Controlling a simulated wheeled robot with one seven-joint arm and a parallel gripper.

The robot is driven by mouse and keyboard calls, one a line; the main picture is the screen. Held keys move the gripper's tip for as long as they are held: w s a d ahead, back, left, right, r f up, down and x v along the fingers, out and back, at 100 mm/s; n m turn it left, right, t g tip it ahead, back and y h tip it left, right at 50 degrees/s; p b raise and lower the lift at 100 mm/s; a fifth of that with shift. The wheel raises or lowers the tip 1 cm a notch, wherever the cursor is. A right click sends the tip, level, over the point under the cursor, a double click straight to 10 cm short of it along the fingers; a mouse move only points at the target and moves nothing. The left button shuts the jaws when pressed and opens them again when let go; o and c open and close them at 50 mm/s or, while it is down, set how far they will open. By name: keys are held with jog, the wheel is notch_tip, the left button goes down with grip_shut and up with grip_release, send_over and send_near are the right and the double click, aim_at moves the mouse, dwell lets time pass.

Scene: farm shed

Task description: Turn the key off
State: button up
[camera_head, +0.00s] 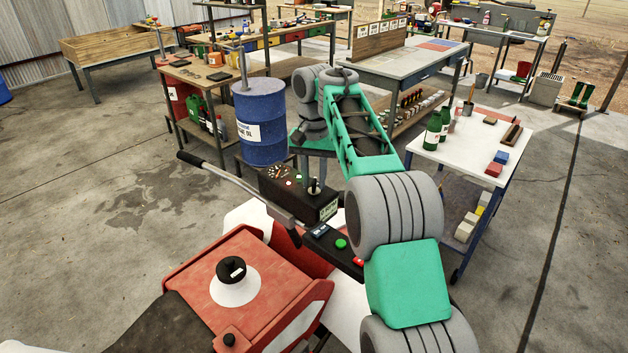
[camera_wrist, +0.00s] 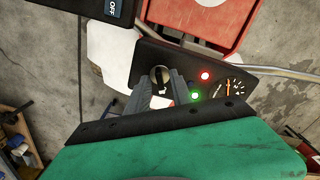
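The key (camera_wrist: 160,76) shows in the wrist view as a small round metallic head on the black dashboard panel (camera_wrist: 215,72). My gripper (camera_wrist: 162,78) reaches over the panel, its two grey fingers on either side of the key; a gap shows between them, and firm contact cannot be made out. A red light (camera_wrist: 205,76) and a green light (camera_wrist: 195,96) glow beside the key. In the head view, the dashboard (camera_head: 283,183) sits on the red and white machine (camera_head: 240,270), with a small upright part by the key's place; my fingertips are hard to make out there.
A grey handlebar (camera_head: 225,172) runs beside the dashboard. A black box with an OFF label (camera_wrist: 113,8) and green (camera_head: 341,243) and red buttons is close by. A blue drum (camera_head: 262,120) stands behind, and a white-topped cart (camera_head: 470,145) is to the right. Open floor lies left.

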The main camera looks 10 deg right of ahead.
grip_shut()
jog(key=shift+n, duration=0.3)
dwell(0.4)
jog(key=n, duration=1.1)
jog(key=shift+n, duration=0.3)
dwell(0.4)
jog(key=shift+o, duration=0.6)
grip_release()
